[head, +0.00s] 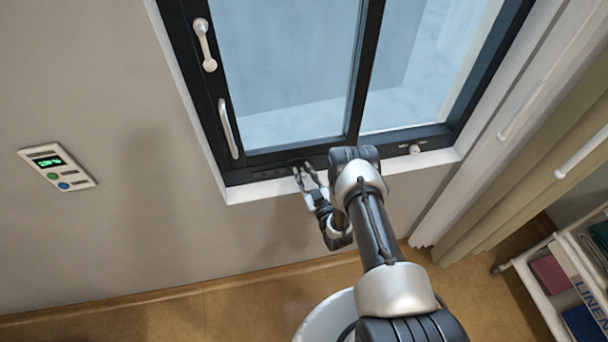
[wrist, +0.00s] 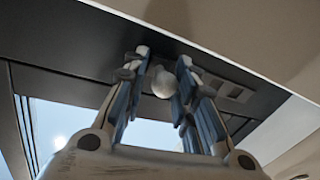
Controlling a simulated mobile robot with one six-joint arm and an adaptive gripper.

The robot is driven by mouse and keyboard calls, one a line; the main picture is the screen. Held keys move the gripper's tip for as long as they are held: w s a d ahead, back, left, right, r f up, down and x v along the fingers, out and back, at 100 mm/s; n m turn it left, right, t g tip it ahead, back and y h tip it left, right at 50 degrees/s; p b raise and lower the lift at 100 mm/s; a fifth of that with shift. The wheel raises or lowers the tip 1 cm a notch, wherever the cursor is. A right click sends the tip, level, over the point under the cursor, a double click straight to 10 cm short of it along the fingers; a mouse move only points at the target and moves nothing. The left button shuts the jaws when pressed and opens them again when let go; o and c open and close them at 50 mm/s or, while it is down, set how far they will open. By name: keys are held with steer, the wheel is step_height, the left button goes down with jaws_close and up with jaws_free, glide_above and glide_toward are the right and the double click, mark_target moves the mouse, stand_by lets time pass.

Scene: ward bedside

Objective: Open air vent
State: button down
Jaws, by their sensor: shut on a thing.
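The air vent is a dark strip in the window's lower frame; its slots (wrist: 228,90) show in the wrist view to the right of my fingers. A small white round knob (wrist: 162,83) sits on this strip. My gripper (wrist: 164,66) has a finger on each side of the knob and is shut on it. In the head view my gripper (head: 307,174) is at the lower frame, left of the window's middle post. There its fingers hide the knob, and the vent slots are hard to make out.
A second pale knob (head: 415,149) is on the lower frame at right. The window has a white handle (head: 229,128) and a latch (head: 204,45) at left. A wall panel (head: 57,166) is further left. A linen cart (head: 553,290) and a curtain (head: 520,165) stand at right.

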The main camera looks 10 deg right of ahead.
steer(key=shift+s+a+f, duration=0.15)
steer(key=shift+a, duration=0.1)
steer(key=shift+d+b, duration=0.4)
steer(key=shift+d, duration=0.9)
steer(key=c, duration=1.7)
jaws_free()
steer(key=shift+o, duration=1.4)
steer(key=shift+d, duration=0.1)
steer(key=s+d, duration=0.2)
steer(key=s, duration=0.9)
steer(key=shift+s, duration=0.35)
steer(key=shift+d, duration=0.1)
